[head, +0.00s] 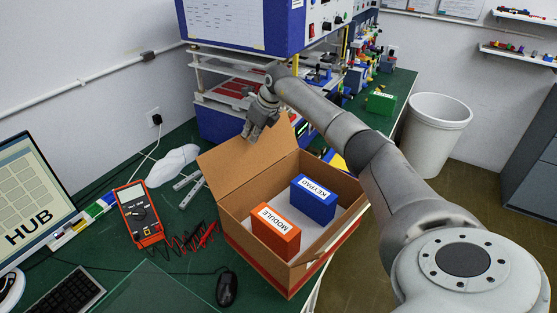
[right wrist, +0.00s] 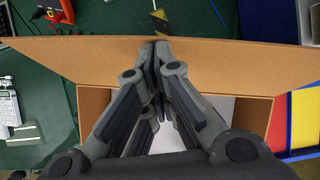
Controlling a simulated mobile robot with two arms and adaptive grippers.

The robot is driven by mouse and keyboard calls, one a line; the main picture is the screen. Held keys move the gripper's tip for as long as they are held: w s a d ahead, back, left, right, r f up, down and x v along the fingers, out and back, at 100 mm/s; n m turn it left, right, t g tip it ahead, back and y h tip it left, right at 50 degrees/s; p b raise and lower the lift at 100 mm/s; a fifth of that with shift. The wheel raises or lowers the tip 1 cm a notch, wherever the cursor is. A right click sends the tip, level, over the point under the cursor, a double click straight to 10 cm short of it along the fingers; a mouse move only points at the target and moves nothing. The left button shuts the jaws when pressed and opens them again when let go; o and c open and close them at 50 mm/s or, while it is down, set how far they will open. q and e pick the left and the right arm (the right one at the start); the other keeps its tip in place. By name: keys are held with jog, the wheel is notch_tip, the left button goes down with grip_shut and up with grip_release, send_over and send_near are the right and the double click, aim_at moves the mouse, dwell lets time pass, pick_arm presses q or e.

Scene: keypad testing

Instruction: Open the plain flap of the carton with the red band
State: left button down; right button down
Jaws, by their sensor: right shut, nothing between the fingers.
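The brown carton (head: 234,222) stands on the green bench with a red band (head: 250,262) low on its side. Its plain flap (head: 232,160) is raised at the far left side and leans outward, so the carton's top is open. Inside are an orange box marked MODULE (head: 275,236) and a blue box marked KEYPAD (head: 314,201). My right gripper (head: 252,134) is shut and empty at the flap's upper edge. In the right wrist view its fingertips (right wrist: 158,48) are against or very close to the flap (right wrist: 75,62); contact is unclear. My left gripper is out of view.
A red multimeter (head: 140,212) with leads lies left of the carton, near a white cloth-like object (head: 172,165). A black mouse (head: 227,288) and keyboard (head: 68,300) are in front. A blue instrument rack (head: 240,25) stands behind. A white bin (head: 434,135) is at right.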

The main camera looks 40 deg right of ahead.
jog(key=shift+w+a+f+b, duration=0.1)
jog(key=shift+w+a+b, duration=0.15)
jog(key=shift+w, duration=0.4)
jog(key=shift+w+a+f+b, duration=0.1)
jog(key=shift+w+a+b, duration=0.15)
jog(key=shift+w, duration=0.4)
jog(key=shift+w+a+b, duration=0.15)
jog(key=shift+w+b, duration=0.1)
jog(key=shift+w, duration=0.4)
